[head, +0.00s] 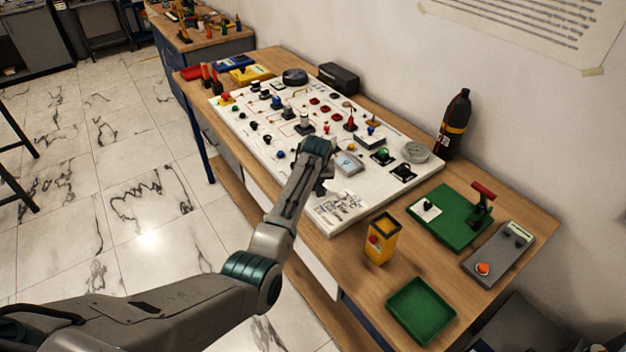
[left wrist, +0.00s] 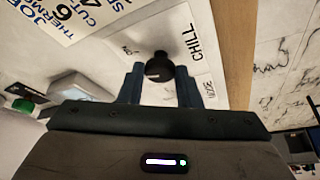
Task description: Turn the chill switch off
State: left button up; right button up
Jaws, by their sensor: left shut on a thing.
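The chill switch (left wrist: 158,67) is a black knob on a white plate marked CHILL (left wrist: 194,45) in the left wrist view. Small lettering sits on either side of it, too small to read surely. My left gripper (left wrist: 159,84) is shut on the switch, with one blue-grey finger on each side of the knob. In the head view my left arm reaches from the lower left over the white panel (head: 295,194). The gripper and wrist there hide the switch. My right gripper is not in view.
The panel carries several knobs, levers and a grey display (head: 347,163). A printed sheet (head: 341,208) lies at its near end. A yellow box (head: 381,246), green tray (head: 420,310), green plate (head: 450,226) and grey control box (head: 498,254) stand to the right. A black bottle (head: 455,125) stands behind.

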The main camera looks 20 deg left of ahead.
pick_arm(q)
jog(key=shift+w+d+n+y, duration=0.1)
jog(key=shift+n+y, duration=0.3)
jog(key=shift+n, duration=0.6)
jog(key=n+b, duration=0.1)
jog(key=n, duration=0.1)
jog(key=shift+w+n+g+y, duration=0.1)
jog(key=shift+n+g+y, duration=0.3)
jog(key=n+g+b, duration=0.1)
jog(key=n+b, duration=0.1)
jog(key=n, duration=0.1)
jog(key=shift+w+d+f+y+b, duration=0.1)
jog(key=shift+d+y+b, duration=0.05)
jog(key=shift+y+b, duration=0.2)
jog(key=shift+n+g+y+b, duration=0.25)
jog(key=shift+n+g+b, duration=0.35)
jog(key=shift+n+b, duration=0.6)
jog(key=shift+n, duration=0.3)
jog(key=o, duration=1)
jog(key=shift+c, duration=0.2)
